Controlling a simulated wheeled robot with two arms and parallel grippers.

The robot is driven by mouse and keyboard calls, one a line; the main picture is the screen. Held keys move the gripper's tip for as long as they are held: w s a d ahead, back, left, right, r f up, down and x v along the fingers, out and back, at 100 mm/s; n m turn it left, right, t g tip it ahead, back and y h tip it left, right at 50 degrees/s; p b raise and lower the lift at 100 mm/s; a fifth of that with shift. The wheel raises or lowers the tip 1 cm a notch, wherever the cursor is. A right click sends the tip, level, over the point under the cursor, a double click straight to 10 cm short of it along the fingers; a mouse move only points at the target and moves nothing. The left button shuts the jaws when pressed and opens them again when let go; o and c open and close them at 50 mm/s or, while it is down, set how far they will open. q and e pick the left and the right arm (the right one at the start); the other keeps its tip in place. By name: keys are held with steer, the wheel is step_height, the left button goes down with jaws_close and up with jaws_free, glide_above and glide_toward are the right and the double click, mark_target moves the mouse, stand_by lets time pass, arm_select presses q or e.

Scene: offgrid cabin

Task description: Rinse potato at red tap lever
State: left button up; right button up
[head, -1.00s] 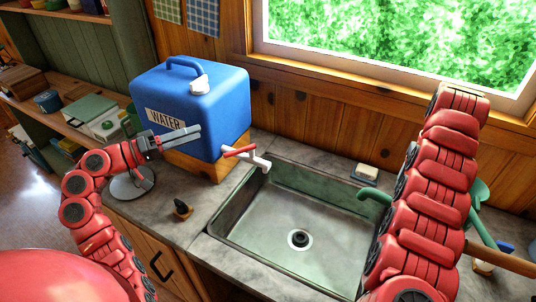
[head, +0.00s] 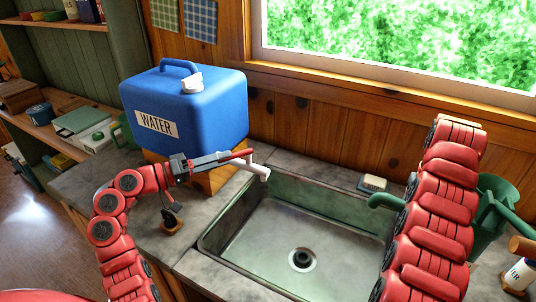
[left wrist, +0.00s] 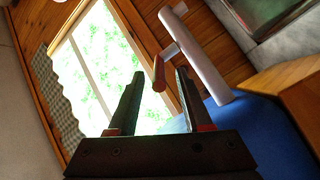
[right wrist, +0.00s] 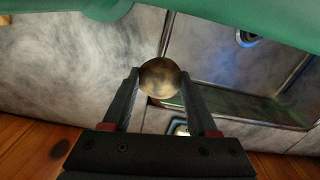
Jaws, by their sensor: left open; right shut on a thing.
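The red tap lever (head: 240,154) sits on the white tap (head: 259,170) of the blue water jug (head: 190,108). My left gripper (head: 222,159) is open at the lever. In the left wrist view, the lever's red end (left wrist: 160,74) lies between the two spread fingertips, with the white spout (left wrist: 200,58) beyond. I cannot tell whether a finger touches the lever. The brown potato (right wrist: 160,77) is held between the fingertips of my right gripper (right wrist: 158,88) in the right wrist view. In the head view, my right arm hides the potato and that gripper.
The green sink (head: 270,240) with its drain (head: 302,259) is right of the jug. A soap dish (head: 372,184) lies on the counter behind it. A green hand pump (head: 490,215) and a white jar (head: 519,274) stand at the right.

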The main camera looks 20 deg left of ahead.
mark_target(246, 152)
arm_select(q)
steer(key=shift+x, duration=2)
jaws_close()
